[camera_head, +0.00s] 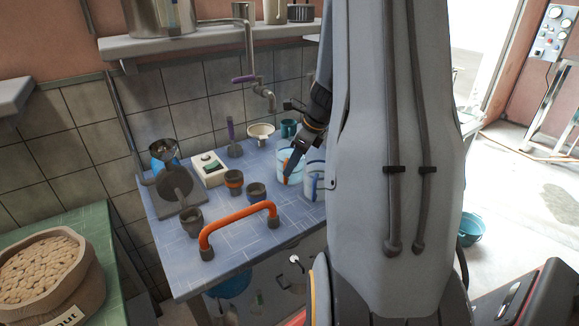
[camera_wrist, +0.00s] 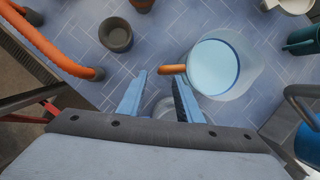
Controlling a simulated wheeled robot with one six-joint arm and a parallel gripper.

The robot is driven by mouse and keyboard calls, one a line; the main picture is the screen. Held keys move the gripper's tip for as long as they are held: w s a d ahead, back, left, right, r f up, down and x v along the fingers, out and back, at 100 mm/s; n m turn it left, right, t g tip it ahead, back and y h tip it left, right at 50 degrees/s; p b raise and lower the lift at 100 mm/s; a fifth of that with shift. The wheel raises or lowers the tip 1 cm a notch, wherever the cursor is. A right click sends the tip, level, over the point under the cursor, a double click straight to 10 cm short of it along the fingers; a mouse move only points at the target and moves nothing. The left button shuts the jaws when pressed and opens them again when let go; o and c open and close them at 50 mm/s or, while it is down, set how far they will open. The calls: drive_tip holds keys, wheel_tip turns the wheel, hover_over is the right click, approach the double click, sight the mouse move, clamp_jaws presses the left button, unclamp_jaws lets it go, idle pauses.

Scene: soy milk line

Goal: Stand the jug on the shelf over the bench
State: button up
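The jug (camera_head: 284,162) is light blue and see-through with an orange handle, and it stands upright on the blue tiled bench (camera_head: 217,230). In the wrist view the jug (camera_wrist: 228,70) is right of the fingers, its handle (camera_wrist: 172,69) pointing left. My gripper (camera_wrist: 160,84) is open and empty, its fingertips close to the handle; I cannot tell whether they touch it. In the head view my gripper (camera_head: 290,172) points down at the jug and partly covers it. The shelf (camera_head: 200,42) runs along the wall above the bench.
A steel pot (camera_head: 158,15) stands on the shelf's left part, and a jar (camera_head: 275,10) and other vessels stand farther right. Dark cups (camera_head: 233,180), an orange rail (camera_head: 240,217) and a clear vessel with a blue handle (camera_head: 315,182) are near. A purple-handled tap (camera_head: 262,90) hangs below the shelf.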

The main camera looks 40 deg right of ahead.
drive_tip(key=shift+p+x, duration=0.6)
drive_tip(key=shift+x, duration=1.7)
drive_tip(key=shift+d, duration=0.1)
clamp_jaws()
